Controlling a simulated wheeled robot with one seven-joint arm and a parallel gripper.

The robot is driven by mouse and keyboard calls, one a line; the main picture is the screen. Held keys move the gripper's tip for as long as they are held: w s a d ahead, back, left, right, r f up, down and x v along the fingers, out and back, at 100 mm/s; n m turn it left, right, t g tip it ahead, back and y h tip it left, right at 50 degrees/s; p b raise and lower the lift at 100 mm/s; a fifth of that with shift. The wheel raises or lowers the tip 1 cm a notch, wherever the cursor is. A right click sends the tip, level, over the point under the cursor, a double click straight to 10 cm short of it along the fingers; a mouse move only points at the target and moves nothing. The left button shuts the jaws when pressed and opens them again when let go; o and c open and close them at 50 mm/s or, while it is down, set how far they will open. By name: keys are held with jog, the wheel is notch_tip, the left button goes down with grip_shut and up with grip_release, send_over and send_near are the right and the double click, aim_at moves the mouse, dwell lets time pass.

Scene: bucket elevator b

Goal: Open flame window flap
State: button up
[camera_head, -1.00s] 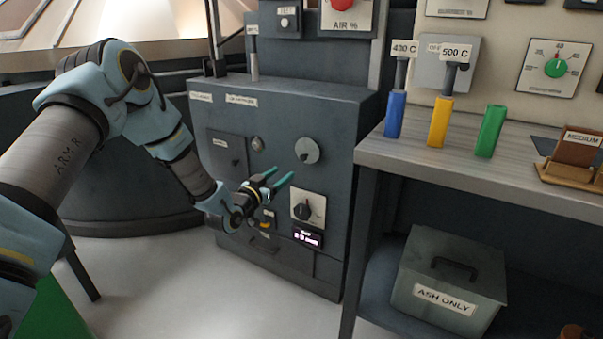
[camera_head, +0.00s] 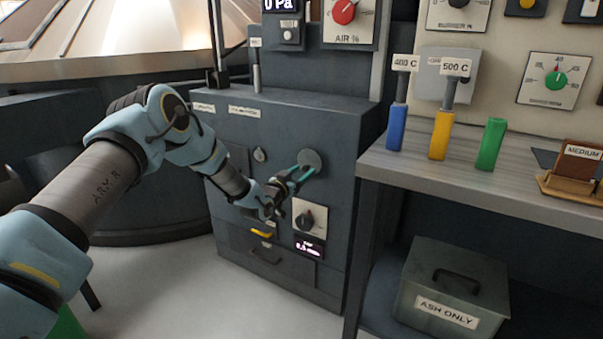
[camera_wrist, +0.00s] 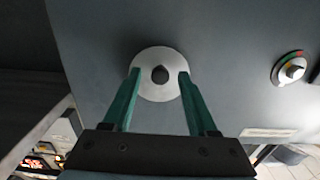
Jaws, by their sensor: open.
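A round pale grey disc with a dark central knob (camera_wrist: 160,75), which looks like the flame window flap, is on the front of the dark grey cabinet. It also shows in the head view (camera_head: 311,157), partly behind my fingers. My gripper (camera_head: 303,174) is open in front of it. In the wrist view, my two green fingers (camera_wrist: 159,80) point at the disc, one on each side of the knob, with a gap between them. I cannot tell whether the fingertips touch the disc. Nothing is held.
A dark knob on a white plate (camera_head: 306,218) and a small display (camera_head: 309,245) are below the disc. A yellow handle (camera_head: 261,233) is at lower left. A grey workbench (camera_head: 460,180) with coloured handles stands at right, above an ash box (camera_head: 450,290). Floor ahead is clear.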

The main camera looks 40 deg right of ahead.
jog(key=shift+c, duration=0.3)
grip_shut()
dwell(1.1)
